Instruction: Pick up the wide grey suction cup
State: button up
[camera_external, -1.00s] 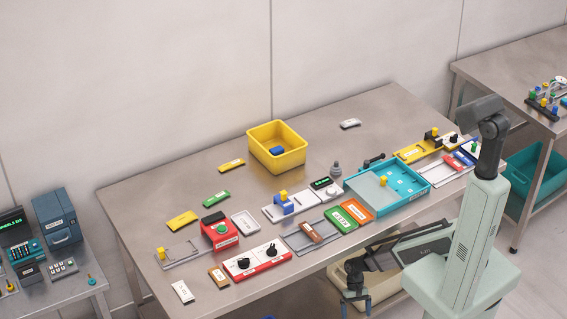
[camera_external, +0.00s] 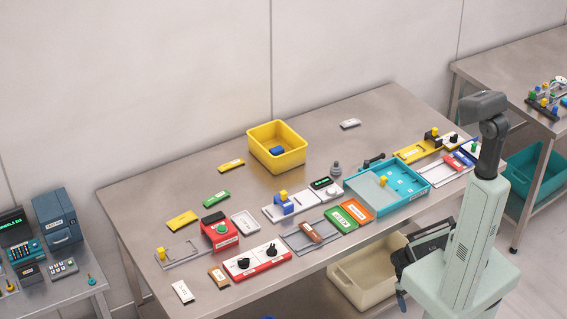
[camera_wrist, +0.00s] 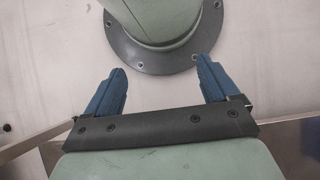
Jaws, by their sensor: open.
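A small grey stepped piece (camera_external: 336,169), which looks like the suction cup, stands upright on the steel table, just behind the left end of the blue tray. It is too small to tell its exact shape. My gripper (camera_wrist: 161,68) shows in the wrist view with its two blue fingers wide apart and nothing between them. In the external view my gripper (camera_external: 402,299) is low beside my base, off the table's front edge and far from the grey piece. Most of it is hidden there.
The blue tray (camera_external: 416,193) stands right of the grey piece, and the green and orange boxes (camera_external: 356,211) lie in front. A white panel with a display (camera_external: 309,198) is close on its left. A yellow bin (camera_external: 301,157) stands behind left. A beige bin (camera_external: 347,284) is below the table edge.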

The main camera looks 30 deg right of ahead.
jog(key=shift+c, duration=1.1)
jog(key=shift+w, duration=0.1)
